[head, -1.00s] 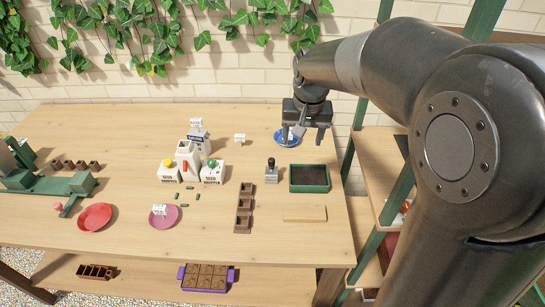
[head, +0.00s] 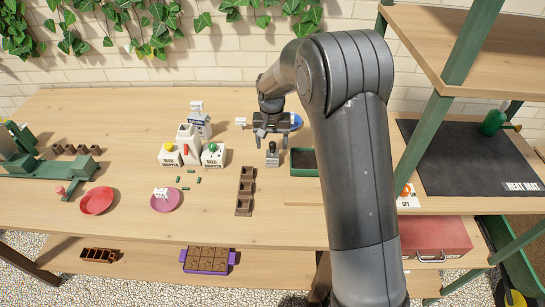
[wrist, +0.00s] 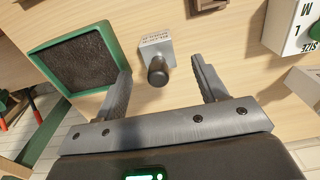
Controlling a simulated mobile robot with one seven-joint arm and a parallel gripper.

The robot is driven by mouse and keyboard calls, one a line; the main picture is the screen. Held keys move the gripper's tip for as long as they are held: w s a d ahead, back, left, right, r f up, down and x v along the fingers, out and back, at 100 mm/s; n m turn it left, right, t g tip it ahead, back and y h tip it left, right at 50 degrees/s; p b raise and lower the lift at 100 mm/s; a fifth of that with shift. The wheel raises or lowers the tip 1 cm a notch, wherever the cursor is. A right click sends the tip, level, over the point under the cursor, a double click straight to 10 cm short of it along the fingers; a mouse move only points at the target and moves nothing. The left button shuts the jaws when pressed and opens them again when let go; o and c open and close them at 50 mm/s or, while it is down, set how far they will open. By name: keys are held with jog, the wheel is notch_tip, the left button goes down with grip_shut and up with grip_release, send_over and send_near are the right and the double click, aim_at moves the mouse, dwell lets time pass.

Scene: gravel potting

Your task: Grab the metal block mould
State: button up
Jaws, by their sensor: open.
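The metal block mould (head: 272,159) is a small grey block with a dark upright knob, standing on the bench left of the green soil tray. In the wrist view the mould (wrist: 155,48) lies beyond the fingers, with its black knob pointing at the camera. My gripper (head: 270,139) is open and empty, just behind and above the mould in the head view. In the wrist view the knob appears between the two fingers of my gripper (wrist: 161,66), not touched by either. Whether the fingertips are down to the knob's height I cannot tell.
The green soil tray (head: 292,169) stands close on the right, partly behind my arm. A brown block strip (head: 245,190) lies front left. A blue dish (head: 296,121) is behind my gripper. Shelving with a black heat mat (head: 465,160) is right.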

aim_at(272, 154)
jog(key=shift+d+f, duration=0.1)
jog(key=shift+f, duration=2.9)
jog(key=shift+c, duration=0.5)
jog(key=c, duration=1.1)
